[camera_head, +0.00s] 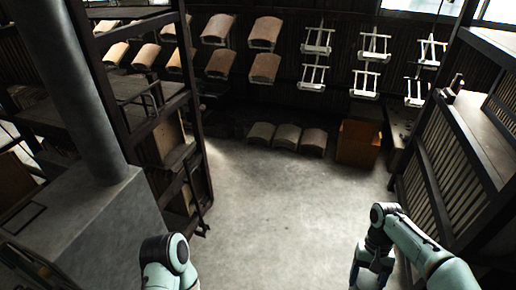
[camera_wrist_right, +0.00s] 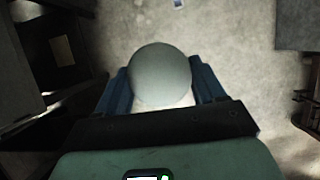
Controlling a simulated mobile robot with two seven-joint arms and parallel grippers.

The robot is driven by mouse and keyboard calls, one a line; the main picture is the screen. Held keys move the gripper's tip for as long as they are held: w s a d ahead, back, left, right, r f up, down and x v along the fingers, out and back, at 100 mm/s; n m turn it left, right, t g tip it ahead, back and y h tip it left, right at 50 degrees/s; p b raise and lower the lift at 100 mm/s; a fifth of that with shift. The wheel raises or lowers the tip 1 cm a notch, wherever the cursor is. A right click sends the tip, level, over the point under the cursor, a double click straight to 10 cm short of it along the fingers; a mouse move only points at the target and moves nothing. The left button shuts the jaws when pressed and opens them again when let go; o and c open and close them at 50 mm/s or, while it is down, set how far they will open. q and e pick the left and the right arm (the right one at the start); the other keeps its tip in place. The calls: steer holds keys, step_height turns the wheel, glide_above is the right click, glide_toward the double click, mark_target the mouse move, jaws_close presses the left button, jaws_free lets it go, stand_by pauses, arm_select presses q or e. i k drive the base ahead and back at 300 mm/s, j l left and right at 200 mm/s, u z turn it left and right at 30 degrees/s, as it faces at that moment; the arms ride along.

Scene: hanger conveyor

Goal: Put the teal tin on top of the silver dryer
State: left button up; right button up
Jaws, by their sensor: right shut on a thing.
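In the right wrist view a round, pale grey-teal thing, which I take to be the teal tin (camera_wrist_right: 160,72), sits between the blue fingers of my right gripper (camera_wrist_right: 161,80). The gripper is shut on it, with the concrete floor far below. In the head view my right arm (camera_head: 390,225) reaches in at the lower right, and the tin cannot be made out there. My left arm (camera_head: 168,262) shows only a joint at the bottom edge; its gripper is out of view. I cannot identify the silver dryer for sure.
A grey metal block (camera_head: 95,225) with a thick pipe (camera_head: 75,95) stands at the left. A dark rack (camera_head: 150,125) is beside it. A slatted wooden structure (camera_head: 440,165) bounds the right. A brown box (camera_head: 357,145) stands at the back. The floor (camera_head: 265,215) between is clear.

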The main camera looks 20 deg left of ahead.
mark_target(60, 225)
steer(key=k+u, duration=0.1)
steer(key=u, duration=0.7)
steer(key=k+j+u, duration=0.1)
steer(key=u, duration=0.35)
